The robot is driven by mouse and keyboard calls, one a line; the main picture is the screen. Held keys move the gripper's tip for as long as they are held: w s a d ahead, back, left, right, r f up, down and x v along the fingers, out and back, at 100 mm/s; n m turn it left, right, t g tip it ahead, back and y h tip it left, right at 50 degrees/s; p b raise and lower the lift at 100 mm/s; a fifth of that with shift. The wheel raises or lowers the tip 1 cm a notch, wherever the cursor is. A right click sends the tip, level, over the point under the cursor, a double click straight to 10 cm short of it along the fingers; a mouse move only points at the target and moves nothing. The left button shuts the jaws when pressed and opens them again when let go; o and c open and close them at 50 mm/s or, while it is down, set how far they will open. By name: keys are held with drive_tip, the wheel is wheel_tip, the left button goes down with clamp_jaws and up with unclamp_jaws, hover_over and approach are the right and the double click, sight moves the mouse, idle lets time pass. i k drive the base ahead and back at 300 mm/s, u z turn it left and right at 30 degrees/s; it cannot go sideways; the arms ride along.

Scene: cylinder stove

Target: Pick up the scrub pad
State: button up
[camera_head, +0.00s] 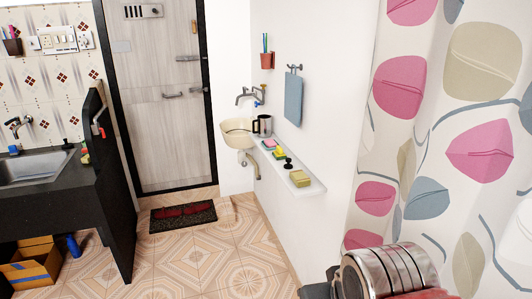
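Several small pads or blocks lie on a narrow white wall shelf (310,189) right of centre. A pink-topped pad (268,146) is toward the far end. A yellow and green sponge-like pad (279,152) lies just nearer. A plain yellow block (301,178) sits at the near end. They are small in this view, and I cannot tell for certain which one is the scrub pad. My gripper is not seen in this view, and nothing visible is touching the pads.
A patterned curtain (420,130) fills the right. The black sink counter (50,190) is left. Tiled floor (230,255) between is clear; a doormat (183,216) lies by the door.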

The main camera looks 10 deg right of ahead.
sight(278, 154)
drive_tip(key=u, duration=0.35)
drive_tip(key=i, duration=0.7)
drive_tip(key=u, duration=0.6)
drive_tip(key=i, duration=1.55)
drive_tip(key=z, duration=0.4)
drive_tip(key=i, duration=0.7)
drive_tip(key=z, duration=0.95)
drive_tip(key=i, duration=0.8)
drive_tip(key=z, duration=0.5)
